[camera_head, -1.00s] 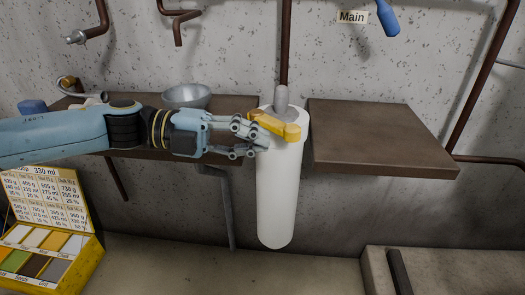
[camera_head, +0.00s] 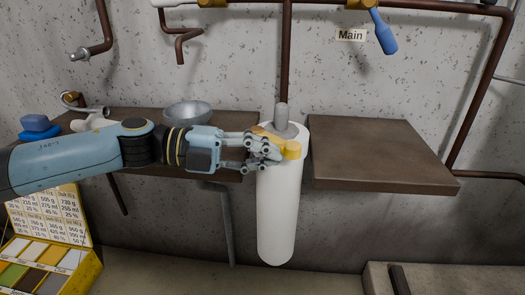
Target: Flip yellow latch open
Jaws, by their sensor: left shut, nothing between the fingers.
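The yellow latch (camera_head: 291,149) sits near the top of a white upright cylinder (camera_head: 276,215) in the middle of the view. A grey knob (camera_head: 281,115) stands on the cylinder's top. My left gripper (camera_head: 273,153) reaches in from the left with its fingers shut and empty. Its fingertips are at the latch and cover part of it; I cannot tell whether they touch it. My right gripper is not in view.
A metal bowl (camera_head: 187,113) stands on the left brown shelf (camera_head: 225,110). The right brown shelf (camera_head: 380,150) is bare. A blue lever (camera_head: 384,33) hangs beside the "Main" label (camera_head: 351,35). A yellow sample box (camera_head: 50,262) is at lower left.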

